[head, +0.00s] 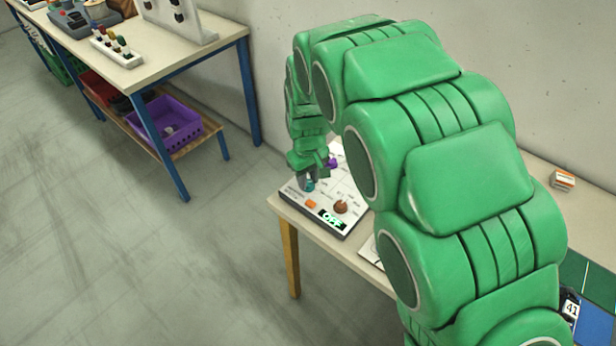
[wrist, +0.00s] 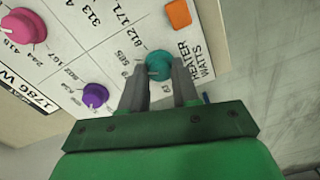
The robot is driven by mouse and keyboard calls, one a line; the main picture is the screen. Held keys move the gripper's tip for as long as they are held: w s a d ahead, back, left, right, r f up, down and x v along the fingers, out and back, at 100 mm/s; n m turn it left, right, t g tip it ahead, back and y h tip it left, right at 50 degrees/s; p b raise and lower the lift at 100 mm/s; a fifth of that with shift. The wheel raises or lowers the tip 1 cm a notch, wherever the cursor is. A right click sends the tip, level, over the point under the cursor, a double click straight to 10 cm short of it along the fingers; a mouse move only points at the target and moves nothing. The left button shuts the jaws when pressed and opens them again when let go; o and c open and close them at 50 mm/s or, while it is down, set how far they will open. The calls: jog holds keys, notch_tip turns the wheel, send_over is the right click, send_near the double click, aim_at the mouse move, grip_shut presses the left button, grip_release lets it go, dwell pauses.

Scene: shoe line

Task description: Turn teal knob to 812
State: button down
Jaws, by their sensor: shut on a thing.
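The number 812 is printed beside the knob, close to 171. The knob's pointer is too small to read surely. In the head view the teal knob (head: 310,186) shows just below my gripper (head: 308,182), on the panel (head: 325,205) at the table's left end.
A purple knob (wrist: 95,95), a pink knob (wrist: 25,27) and an orange button (wrist: 178,14) are near on the panel. A brown knob (head: 340,207) and a display reading OFF (head: 331,219) show in the head view. Another table (head: 150,62) stands left, with free floor between.

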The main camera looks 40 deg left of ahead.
aim_at(308, 183)
jog(key=m, duration=0.4)
jog(key=shift+m, duration=0.3)
jog(key=m, duration=0.4)
jog(key=shift+m, duration=0.4)
jog(key=c, duration=0.8)
grip_release()
jog(key=shift+r, duration=3.85)
